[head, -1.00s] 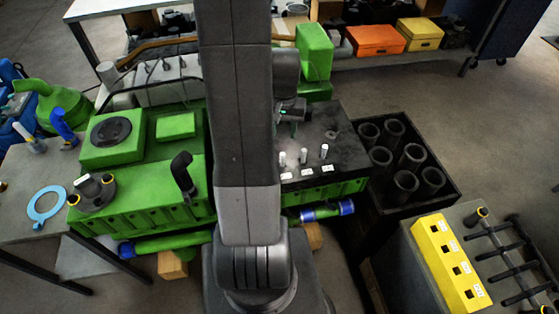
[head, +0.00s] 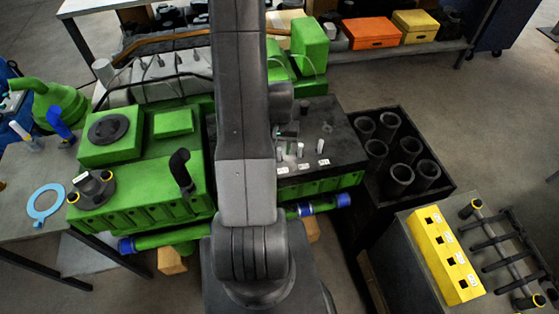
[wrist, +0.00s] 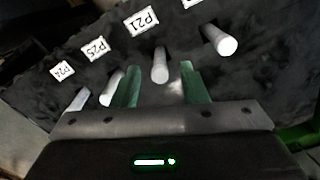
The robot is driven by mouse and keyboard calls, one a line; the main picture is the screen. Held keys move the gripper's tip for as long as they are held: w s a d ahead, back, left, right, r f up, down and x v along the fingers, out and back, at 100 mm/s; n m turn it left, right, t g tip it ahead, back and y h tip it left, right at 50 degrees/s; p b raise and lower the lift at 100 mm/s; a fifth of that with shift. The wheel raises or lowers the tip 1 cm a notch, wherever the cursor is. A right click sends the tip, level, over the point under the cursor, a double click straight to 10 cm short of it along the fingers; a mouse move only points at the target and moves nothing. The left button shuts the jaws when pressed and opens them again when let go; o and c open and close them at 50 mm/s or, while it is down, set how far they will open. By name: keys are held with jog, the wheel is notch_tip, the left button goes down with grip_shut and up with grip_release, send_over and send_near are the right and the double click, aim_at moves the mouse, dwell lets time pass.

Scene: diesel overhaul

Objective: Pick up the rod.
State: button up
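Several pale rods stand in a row in a dark block (head: 340,150), each beside a white label. In the wrist view, one rod (wrist: 160,65), near the label P21, shows between my gripper's two green fingers. Another rod (wrist: 113,86) is just left of the left finger, and one (wrist: 221,41) is up and to the right. A further rod (wrist: 78,100) is at the far left. My gripper (wrist: 161,75) is open; I see no finger contact with the middle rod. In the head view, my gripper (head: 288,138) is partly hidden by my arm.
The green engine (head: 150,200) lies left of the block. A black crate of dark cylinders (head: 445,187) stands to the right. A yellow block (head: 445,260) and a dark rack (head: 500,250) are at the lower right. Orange (head: 373,33) and yellow (head: 415,28) boxes sit behind.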

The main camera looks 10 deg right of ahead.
jog(key=shift+f, duration=1.05)
grip_shut()
jog(key=shift+r, duration=0.15)
